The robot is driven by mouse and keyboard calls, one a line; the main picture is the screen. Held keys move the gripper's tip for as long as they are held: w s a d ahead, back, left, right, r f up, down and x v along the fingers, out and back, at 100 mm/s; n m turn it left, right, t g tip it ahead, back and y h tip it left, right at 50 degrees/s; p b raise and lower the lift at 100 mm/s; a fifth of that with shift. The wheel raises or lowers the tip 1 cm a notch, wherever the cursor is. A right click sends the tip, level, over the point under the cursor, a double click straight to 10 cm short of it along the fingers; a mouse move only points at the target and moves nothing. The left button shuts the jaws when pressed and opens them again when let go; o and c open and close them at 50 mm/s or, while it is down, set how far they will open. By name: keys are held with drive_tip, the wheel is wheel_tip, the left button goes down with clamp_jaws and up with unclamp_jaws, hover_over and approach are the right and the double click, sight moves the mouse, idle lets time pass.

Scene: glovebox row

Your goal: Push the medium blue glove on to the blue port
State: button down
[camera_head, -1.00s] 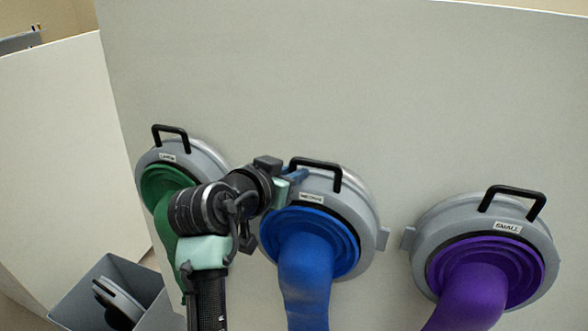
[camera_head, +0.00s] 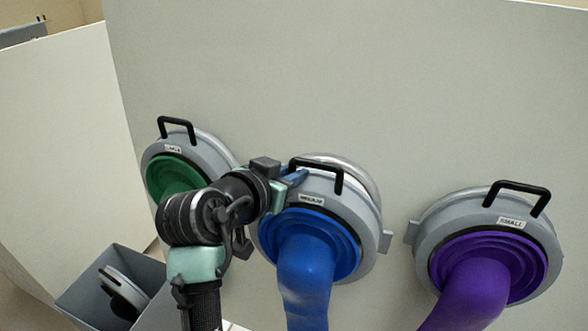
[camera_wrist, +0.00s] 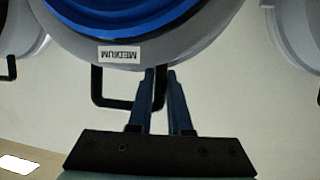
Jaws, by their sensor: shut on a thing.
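The blue glove (camera_head: 305,283) hangs from a grey ring (camera_head: 365,215) labelled MEDIUM, with a black handle (camera_head: 340,178) on top. A silver rim (camera_head: 352,171), apparently the port, shows behind the ring's upper right; whether they touch I cannot tell. My gripper (camera_head: 286,186) is at the left side of the handle. In the wrist view my gripper (camera_wrist: 160,78) has its two fingers closed around one upright of the handle (camera_wrist: 98,88). The glove's blue rim (camera_wrist: 115,15) shows above the label there. The glove's lower end is out of frame.
A green glove (camera_head: 172,172) on a ring labelled LARGE is at left, partly behind my arm. A purple glove (camera_head: 475,285) on a ring labelled SMALL is at right. A grey bin (camera_head: 85,296) holding a grey ring with a handle stands at lower left. The wall (camera_head: 400,90) above is bare.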

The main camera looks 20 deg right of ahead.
drive_tip(key=shift+s+a+r, duration=0.15)
drive_tip(key=shift+s+a, duration=0.05)
drive_tip(key=shift+s, duration=0.05)
idle(0.3)
drive_tip(key=s+a, duration=0.4)
drive_tip(key=s, duration=0.2)
drive_tip(key=shift+s+a+r+p, duration=0.2)
drive_tip(key=shift+s+r+p, duration=0.1)
drive_tip(key=shift+r, duration=0.15)
idle(0.6)
